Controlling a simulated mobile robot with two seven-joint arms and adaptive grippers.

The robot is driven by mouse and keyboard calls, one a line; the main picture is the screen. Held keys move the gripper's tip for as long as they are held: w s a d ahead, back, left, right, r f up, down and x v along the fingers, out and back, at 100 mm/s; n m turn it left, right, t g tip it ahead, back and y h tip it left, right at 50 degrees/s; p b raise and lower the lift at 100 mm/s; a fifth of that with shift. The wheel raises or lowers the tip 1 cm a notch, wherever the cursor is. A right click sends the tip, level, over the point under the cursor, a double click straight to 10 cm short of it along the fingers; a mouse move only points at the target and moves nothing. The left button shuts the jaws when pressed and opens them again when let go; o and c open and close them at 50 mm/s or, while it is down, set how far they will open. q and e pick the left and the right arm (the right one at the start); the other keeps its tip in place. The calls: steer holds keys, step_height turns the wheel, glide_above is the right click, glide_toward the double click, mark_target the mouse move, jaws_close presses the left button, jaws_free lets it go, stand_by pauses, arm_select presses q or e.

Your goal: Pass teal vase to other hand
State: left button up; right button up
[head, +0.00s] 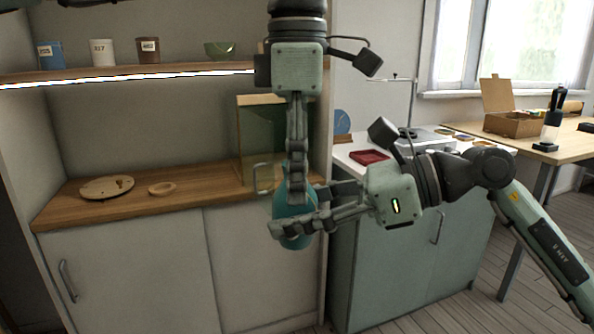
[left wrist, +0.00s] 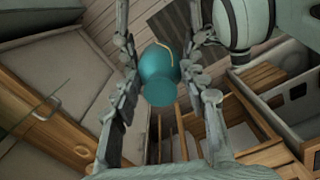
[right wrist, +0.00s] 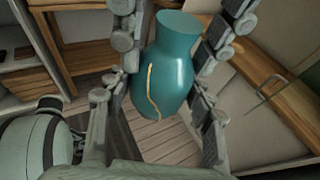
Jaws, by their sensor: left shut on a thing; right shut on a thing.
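The teal vase (head: 280,206) is held in the air in front of the wooden counter, with both grippers at it. My left gripper (head: 297,195) reaches down from above and is shut on its upper part. My right gripper (head: 300,212) comes in from the right and is shut around its body. In the left wrist view the vase (left wrist: 160,72) is seen neck-first between the fingers. In the right wrist view the vase (right wrist: 168,75) shows its flared neck and a gold seam down its body, between the fingers. In the head view the fingers hide much of it.
A round wooden board (head: 107,187) and a small ring-shaped piece (head: 162,188) lie on the counter (head: 70,208). A glass-fronted box (head: 258,130) stands behind the vase. A red tray (head: 369,157) lies on the cabinet at right. Cups and a green bowl (head: 220,49) stand on the shelf above.

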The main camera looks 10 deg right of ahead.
arm_select(q)
steer(key=shift+c, duration=1.1)
jaws_close()
arm_select(e)
steer(key=o, duration=1.4)
